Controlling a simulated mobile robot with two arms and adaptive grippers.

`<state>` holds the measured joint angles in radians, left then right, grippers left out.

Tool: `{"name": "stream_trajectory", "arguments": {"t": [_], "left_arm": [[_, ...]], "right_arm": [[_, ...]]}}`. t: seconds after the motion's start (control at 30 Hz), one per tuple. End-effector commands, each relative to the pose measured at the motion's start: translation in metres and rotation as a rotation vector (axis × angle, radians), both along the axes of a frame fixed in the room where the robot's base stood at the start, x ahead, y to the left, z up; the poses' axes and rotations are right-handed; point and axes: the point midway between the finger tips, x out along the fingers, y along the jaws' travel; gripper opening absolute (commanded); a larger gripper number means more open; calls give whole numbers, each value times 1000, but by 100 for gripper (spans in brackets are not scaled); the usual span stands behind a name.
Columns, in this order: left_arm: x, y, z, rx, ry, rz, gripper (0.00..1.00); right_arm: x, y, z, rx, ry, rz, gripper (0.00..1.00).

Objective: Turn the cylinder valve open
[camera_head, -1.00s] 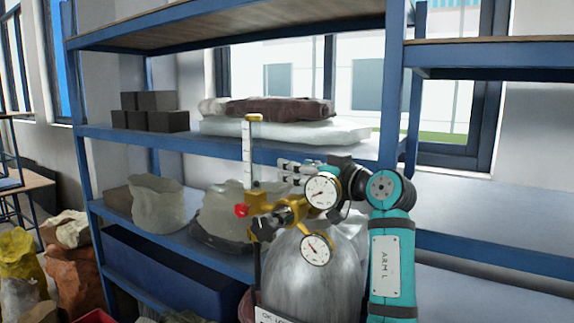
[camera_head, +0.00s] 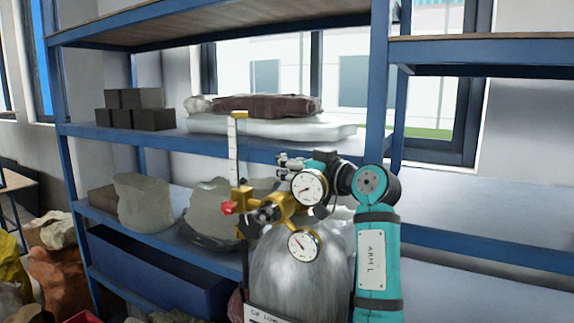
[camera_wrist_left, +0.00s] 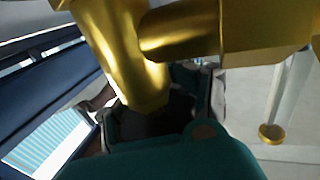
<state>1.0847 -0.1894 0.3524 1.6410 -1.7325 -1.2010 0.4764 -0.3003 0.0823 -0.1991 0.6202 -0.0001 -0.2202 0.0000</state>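The silver gas cylinder (camera_head: 284,272) stands in front of the shelf. On its top sits a brass regulator (camera_head: 285,210) with two round white gauges, a clear upright flow tube (camera_head: 233,150) and a red knob (camera_head: 228,208). I cannot make out the cylinder valve itself; the gauges and my arm cover that area. My left gripper (camera_head: 291,165) is just behind and above the upper gauge. In the left wrist view brass parts (camera_wrist_left: 180,35) lie close in front of the gripper (camera_wrist_left: 158,98), whose fingers stand apart. Contact with the valve cannot be told. My right gripper is out of view.
A blue shelf rack (camera_head: 150,133) stands behind, with dark blocks (camera_head: 135,110), stacked bags (camera_head: 270,118) and a blue bin (camera_head: 160,275). Filled sacks (camera_head: 50,260) lie at the lower left. The shelf surface right of my arm (camera_head: 480,215) is clear.

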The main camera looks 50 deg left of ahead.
Motion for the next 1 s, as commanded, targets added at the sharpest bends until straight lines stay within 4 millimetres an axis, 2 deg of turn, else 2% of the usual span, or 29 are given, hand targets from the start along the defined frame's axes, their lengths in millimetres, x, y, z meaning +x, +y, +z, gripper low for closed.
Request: {"name": "stream_trajectory", "arguments": {"t": [0.27, 1.0], "left_arm": [[2, -2, -4, -8, 2, -3, 0], [1, -2, -7, -11, 7, 23, 0]], "right_arm": [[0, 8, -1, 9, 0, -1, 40], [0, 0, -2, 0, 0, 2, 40]]}}
